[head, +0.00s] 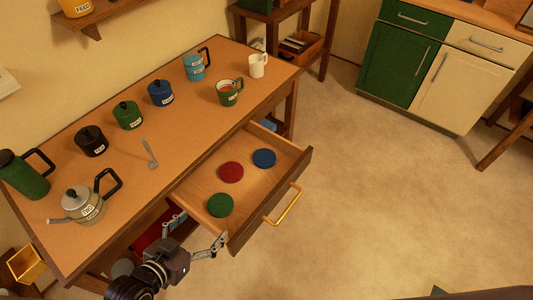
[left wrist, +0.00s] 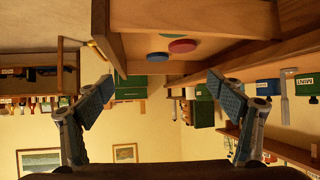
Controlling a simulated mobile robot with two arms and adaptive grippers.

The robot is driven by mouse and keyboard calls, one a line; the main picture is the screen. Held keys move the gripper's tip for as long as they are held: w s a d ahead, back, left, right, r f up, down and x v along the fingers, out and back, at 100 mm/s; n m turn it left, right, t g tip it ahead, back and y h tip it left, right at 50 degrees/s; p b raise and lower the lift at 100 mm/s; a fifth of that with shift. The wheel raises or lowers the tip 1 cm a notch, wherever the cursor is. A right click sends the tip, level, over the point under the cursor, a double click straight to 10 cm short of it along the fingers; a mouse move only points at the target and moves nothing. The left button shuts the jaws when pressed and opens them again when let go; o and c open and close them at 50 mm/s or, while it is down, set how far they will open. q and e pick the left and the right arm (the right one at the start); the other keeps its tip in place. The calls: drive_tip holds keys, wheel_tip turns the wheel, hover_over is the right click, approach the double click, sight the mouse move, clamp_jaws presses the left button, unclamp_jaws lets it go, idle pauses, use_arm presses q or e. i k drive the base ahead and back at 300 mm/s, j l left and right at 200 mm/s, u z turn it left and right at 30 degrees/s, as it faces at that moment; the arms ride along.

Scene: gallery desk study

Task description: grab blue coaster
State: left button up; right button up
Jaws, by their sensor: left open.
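The blue coaster (head: 264,158) lies flat in the open desk drawer (head: 185,191), toward its far right. The red coaster (head: 231,172) is left of it, and the green coaster (head: 220,205) is nearest my left gripper. My left gripper (head: 199,231) is open and empty beside the drawer's near left corner, short of the coasters. In the left wrist view its fingers (left wrist: 160,98) are spread wide, with the drawer above them. My right gripper is not in view.
The drawer front carries a gold handle (head: 283,205). The desk top (head: 185,140) holds a kettle (head: 82,204), lidded jars, mugs and a spoon (head: 149,153). A green and cream cabinet (head: 430,85) stands at the back right. The floor right of the drawer is clear.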

sight(264, 158)
drive_tip(key=i+l, duration=0.6)
drive_tip(key=i, duration=0.25)
